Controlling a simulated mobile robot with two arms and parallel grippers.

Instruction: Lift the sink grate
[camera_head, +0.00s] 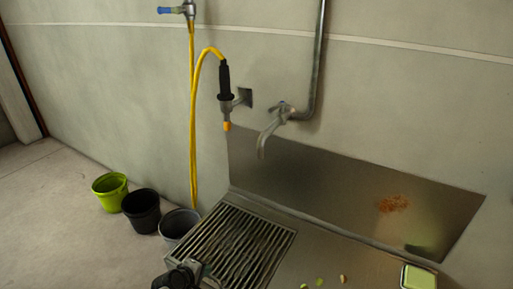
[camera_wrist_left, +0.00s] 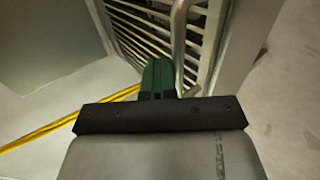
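The sink grate (camera_head: 240,243), a frame of dark parallel bars, lies over the left part of the metal sink counter in the head view. My left gripper (camera_head: 187,274) is at its near left corner, low in the picture. In the left wrist view, its green fingers (camera_wrist_left: 158,76) are close together, beside a curved metal rod and the bars of the grate (camera_wrist_left: 150,28). I cannot tell whether any part of the grate is between them. My right gripper is not in view.
A green bucket (camera_head: 110,190), a black bucket (camera_head: 141,210) and a grey bucket (camera_head: 180,225) stand left of the sink. A yellow hose (camera_head: 193,120) hangs on the wall. A faucet (camera_head: 268,132) projects over the sink. A green sponge-like block (camera_head: 419,278) and scraps lie at right.

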